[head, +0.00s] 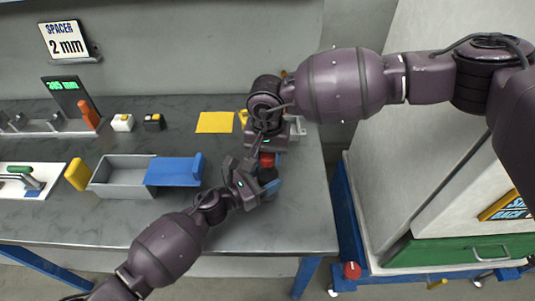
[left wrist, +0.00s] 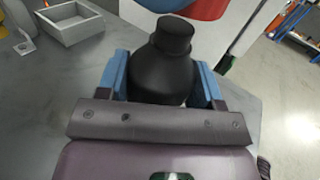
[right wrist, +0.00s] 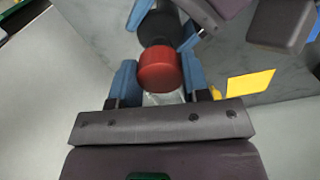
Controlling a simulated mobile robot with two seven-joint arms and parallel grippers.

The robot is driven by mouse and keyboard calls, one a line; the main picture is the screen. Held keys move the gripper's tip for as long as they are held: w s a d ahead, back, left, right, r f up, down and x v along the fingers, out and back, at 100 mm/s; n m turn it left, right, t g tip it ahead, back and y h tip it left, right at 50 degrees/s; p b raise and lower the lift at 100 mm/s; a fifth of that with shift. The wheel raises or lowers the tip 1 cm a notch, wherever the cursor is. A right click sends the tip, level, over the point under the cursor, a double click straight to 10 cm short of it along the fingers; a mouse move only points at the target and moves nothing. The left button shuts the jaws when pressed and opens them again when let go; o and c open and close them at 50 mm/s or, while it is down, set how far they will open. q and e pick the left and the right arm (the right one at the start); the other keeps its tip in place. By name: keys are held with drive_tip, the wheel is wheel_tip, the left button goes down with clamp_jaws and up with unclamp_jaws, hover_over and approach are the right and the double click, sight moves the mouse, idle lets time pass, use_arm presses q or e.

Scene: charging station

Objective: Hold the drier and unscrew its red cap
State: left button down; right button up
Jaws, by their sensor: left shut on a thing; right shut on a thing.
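The black bottle-shaped drier (left wrist: 160,72) sits between the blue fingers of my left gripper (left wrist: 163,88), which is shut on its body. Its narrower black neck shows above the fingers in the left wrist view. The red cap (right wrist: 158,70) is between the blue fingers of my right gripper (right wrist: 155,82), which is shut on it. In the head view the red cap (head: 266,160) is just above the dark drier (head: 267,175), in line with it. I cannot tell whether the cap still touches the neck. My grippers partly hide both parts.
Both grippers are over the right part of the grey bench (head: 300,215). A grey bin (head: 118,172) with a blue piece (head: 174,171) stands to the left. A yellow sheet (head: 214,122) lies behind. A cabinet with a green drawer (head: 450,252) is at the right.

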sight(267, 154)
drive_tip(key=shift+r, duration=0.1)
drive_tip(key=shift+r, duration=1.95)
use_arm(q)
drive_tip(key=shift+c, duration=0.9)
unclamp_jaws()
drive_tip(key=shift+a, duration=0.1)
